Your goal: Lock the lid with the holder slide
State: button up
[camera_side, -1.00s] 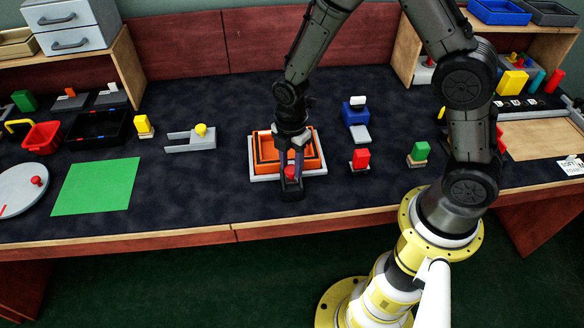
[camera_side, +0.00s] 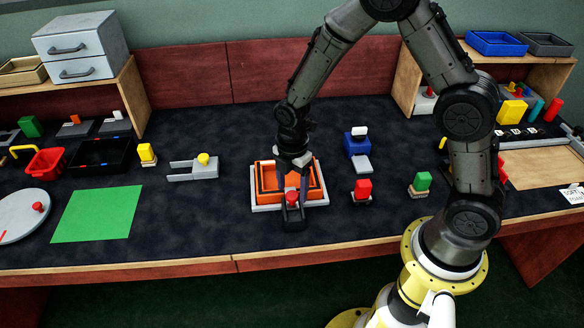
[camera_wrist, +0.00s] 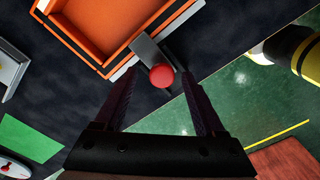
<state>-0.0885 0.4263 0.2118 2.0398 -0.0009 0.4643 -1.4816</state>
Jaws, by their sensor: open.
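The orange box (camera_side: 261,181) sits on a white base in the middle of the table. It also shows at the top of the wrist view (camera_wrist: 88,38). The holder slide, a dark grey piece (camera_wrist: 146,50) with a red knob (camera_wrist: 162,76), is at the box's front edge. The knob also shows in the side view (camera_side: 292,197). My gripper (camera_wrist: 158,74) points down over the slide, its two fingers apart with the red knob between them. Gaps show beside the knob, so it is not gripped. My arm hides part of the box; I cannot tell the lid apart from it.
A grey fork-shaped piece with a yellow knob (camera_side: 203,159) lies to the left. The table's front edge (camera_side: 170,268) is near the slide.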

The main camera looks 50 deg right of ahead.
notch_tip(320, 180, up, 13)
dwell(0.3)
jog(key=shift+r, duration=0.1)
notch_tip(320, 180, up, 6)
jog(key=t, duration=0.2)
send_over(292, 193)
jog(key=s, duration=0.1)
jog(key=s+d+r+m+t, duration=0.2)
jog(key=s+r+m, duration=0.1)
jog(key=s+r, duration=0.35)
jog(key=s+d+f+m+t, duration=0.1)
jog(key=s+m, duration=1.1)
jog(key=m, duration=0.3)
jog(key=shift+s+f+t, duration=0.3)
jog(key=shift+f, duration=0.1)
dwell(0.9)
